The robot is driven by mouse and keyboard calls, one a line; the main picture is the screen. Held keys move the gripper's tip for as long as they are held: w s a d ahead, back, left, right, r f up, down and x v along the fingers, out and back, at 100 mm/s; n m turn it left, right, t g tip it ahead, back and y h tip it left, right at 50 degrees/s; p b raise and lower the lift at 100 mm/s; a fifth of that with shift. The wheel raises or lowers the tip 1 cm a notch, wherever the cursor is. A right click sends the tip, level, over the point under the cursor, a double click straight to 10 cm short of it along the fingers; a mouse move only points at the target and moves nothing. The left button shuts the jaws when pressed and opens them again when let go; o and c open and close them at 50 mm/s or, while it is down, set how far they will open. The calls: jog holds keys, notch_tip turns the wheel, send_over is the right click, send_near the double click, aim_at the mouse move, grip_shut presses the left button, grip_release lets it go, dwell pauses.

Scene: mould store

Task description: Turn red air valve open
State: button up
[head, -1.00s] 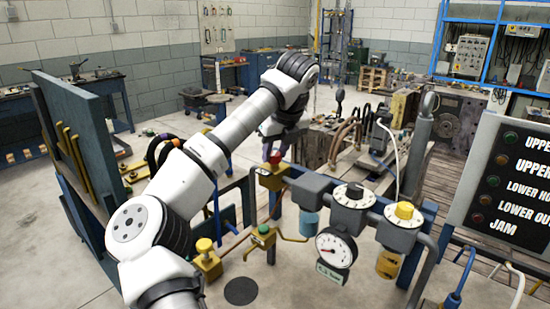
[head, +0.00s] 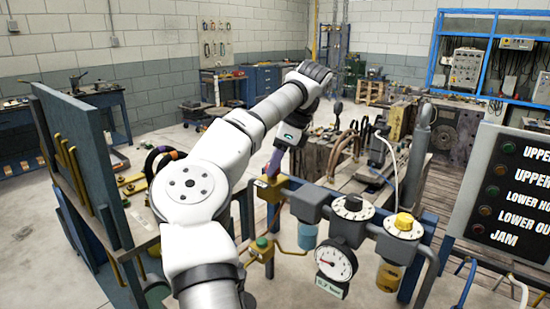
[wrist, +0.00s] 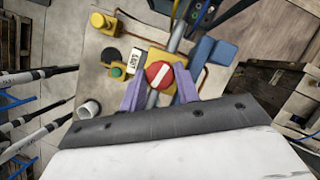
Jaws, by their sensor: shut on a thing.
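The red air valve (wrist: 159,75) shows in the wrist view as a round red knob with a white bar slanting across it. It sits on a yellow body (wrist: 169,60), which also shows in the head view (head: 268,188). My gripper (wrist: 160,82) has one purple finger on each side of the knob and is shut on it. In the head view my gripper (head: 273,163) is over the yellow body and hides the knob.
A pressure gauge (head: 335,262), grey-topped units and a yellow knob (head: 404,222) stand right of the valve. A green button (head: 262,243) on a yellow block is below. A blue-grey panel (head: 83,150) stands left and a labelled lamp board (head: 515,190) right.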

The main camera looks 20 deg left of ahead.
jog(key=shift+w+r+n+g+p, duration=0.1)
jog(key=shift+n+g+p, duration=0.4)
jog(key=shift+n, duration=0.6)
jog(key=o, duration=1)
jog(key=shift+p+v, duration=4.4)
jog(key=shift+v, duration=2.4)
jog(key=shift+a, duration=0.25)
